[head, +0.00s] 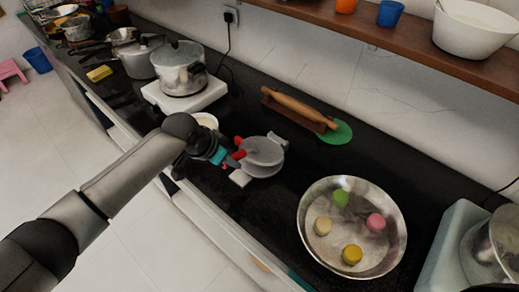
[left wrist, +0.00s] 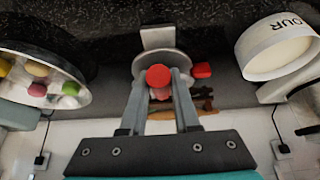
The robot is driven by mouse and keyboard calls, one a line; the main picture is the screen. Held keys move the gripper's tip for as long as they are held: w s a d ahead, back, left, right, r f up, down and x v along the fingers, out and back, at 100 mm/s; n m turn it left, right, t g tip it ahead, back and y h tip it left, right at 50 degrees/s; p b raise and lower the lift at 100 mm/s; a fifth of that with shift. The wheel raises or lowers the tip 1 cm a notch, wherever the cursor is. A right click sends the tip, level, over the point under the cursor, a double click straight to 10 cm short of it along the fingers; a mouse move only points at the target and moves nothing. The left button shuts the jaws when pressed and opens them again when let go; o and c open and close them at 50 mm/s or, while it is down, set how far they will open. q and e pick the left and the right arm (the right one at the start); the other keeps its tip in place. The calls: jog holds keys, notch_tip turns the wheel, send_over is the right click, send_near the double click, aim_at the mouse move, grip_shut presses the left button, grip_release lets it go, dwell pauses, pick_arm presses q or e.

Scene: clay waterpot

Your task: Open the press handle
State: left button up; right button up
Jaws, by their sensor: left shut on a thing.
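The press (head: 262,152) is a round grey metal plate press with red-tipped handles, lying on the dark counter. It also shows in the left wrist view (left wrist: 160,60). My left gripper (head: 228,158) is at the press's left side, by the handles. In the left wrist view its two fingers are shut on a red handle knob (left wrist: 158,76). A second red tip (left wrist: 202,70) shows just right of the fingers. The press looks closed, with its plates together, though the gap between them is hard to see. My right gripper is not in view.
A metal bowl with coloured balls (head: 327,253) stands right of the press. A rolling pin (head: 296,107) and green disc (head: 338,133) lie behind it. A white flour container (left wrist: 270,60) is close beside it. A pot (head: 180,72) stands on a white stove (head: 205,97).

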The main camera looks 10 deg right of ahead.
pick_arm(q)
jog(key=shift+w+d+r, duration=0.15)
jog(key=shift+d+r, duration=0.05)
jog(key=shift+r, duration=0.25)
jog(key=shift+w+d+r+p, duration=0.2)
jog(key=shift+d+r+p, duration=0.05)
jog(key=shift+r+p, duration=0.25)
jog(key=shift+w+d+r+p, duration=0.15)
jog(key=shift+d+r+p, duration=0.1)
jog(key=shift+r+p, duration=0.25)
jog(key=shift+w+d+r+p, duration=0.25)
jog(key=shift+r+p, duration=0.15)
jog(key=shift+r, duration=0.15)
jog(key=shift+w+d+r+p, duration=0.3)
jog(key=shift+d+r, duration=0.15)
jog(key=shift+r, duration=0.2)
jog(key=shift+w+d+r+p, duration=0.3)
jog(key=shift+d+r, duration=0.1)
jog(key=shift+r, duration=0.2)
jog(key=shift+d+r, duration=0.1)
